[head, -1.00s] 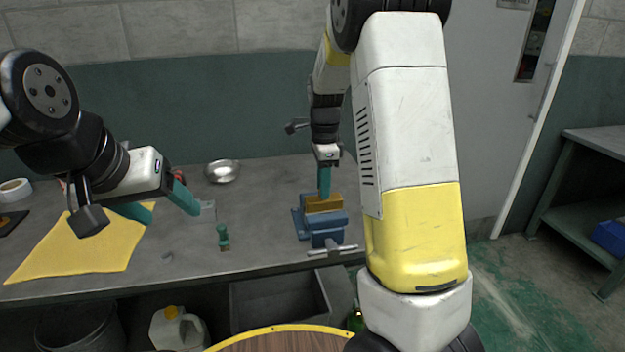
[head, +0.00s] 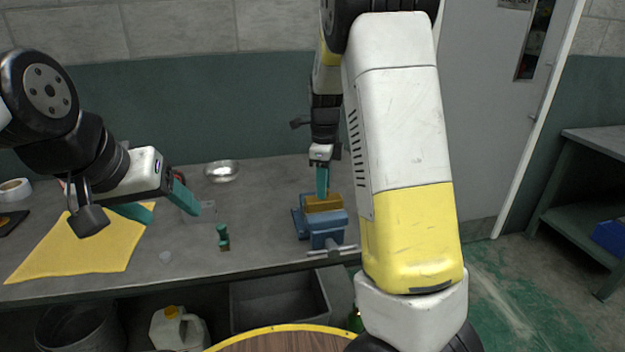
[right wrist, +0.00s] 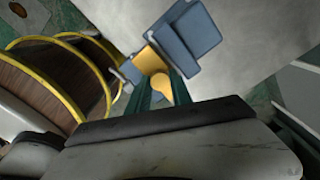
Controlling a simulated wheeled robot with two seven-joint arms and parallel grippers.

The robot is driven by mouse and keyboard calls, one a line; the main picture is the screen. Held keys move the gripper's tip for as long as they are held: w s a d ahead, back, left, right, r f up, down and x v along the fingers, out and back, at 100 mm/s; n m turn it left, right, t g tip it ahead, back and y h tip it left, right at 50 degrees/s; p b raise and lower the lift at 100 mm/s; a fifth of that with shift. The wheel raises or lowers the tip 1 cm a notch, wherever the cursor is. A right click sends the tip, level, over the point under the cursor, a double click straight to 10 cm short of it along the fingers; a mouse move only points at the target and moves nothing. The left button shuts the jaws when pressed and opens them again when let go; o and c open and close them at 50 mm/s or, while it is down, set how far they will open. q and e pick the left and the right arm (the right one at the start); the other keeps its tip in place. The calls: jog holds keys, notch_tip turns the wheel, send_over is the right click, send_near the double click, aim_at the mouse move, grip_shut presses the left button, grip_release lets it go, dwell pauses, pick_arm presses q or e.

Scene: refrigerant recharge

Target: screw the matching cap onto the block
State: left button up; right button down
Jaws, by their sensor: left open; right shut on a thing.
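A brass block (head: 323,204) sits clamped in a blue vise (head: 326,228) near the table's front edge. The block also shows in the right wrist view (right wrist: 150,60), in the vise jaws (right wrist: 192,38). My right gripper (head: 321,194) points down over the block, shut. In the right wrist view a rounded brass cap (right wrist: 162,84) is between its green fingers, right against the block; I cannot tell whether it is seated. My left gripper (head: 160,206) is open and empty, above the table at the left, well away from the vise.
A small green fitting (head: 223,238) stands left of the vise. A metal bowl (head: 221,171) is behind it, and a yellow cloth (head: 80,246) lies at left. A clear grey piece (head: 205,213) and a small grey piece (head: 166,257) lie nearby. A grey bin (head: 280,303) is under the table.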

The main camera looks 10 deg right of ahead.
jog(key=m, duration=0.3)
jog(key=shift+s+f, duration=0.1)
jog(key=shift+s, duration=0.05)
jog(key=c, duration=1.1)
grip_release()
jog(key=shift+o, duration=0.3)
jog(key=o, duration=0.4)
jog(key=shift+o, duration=0.2)
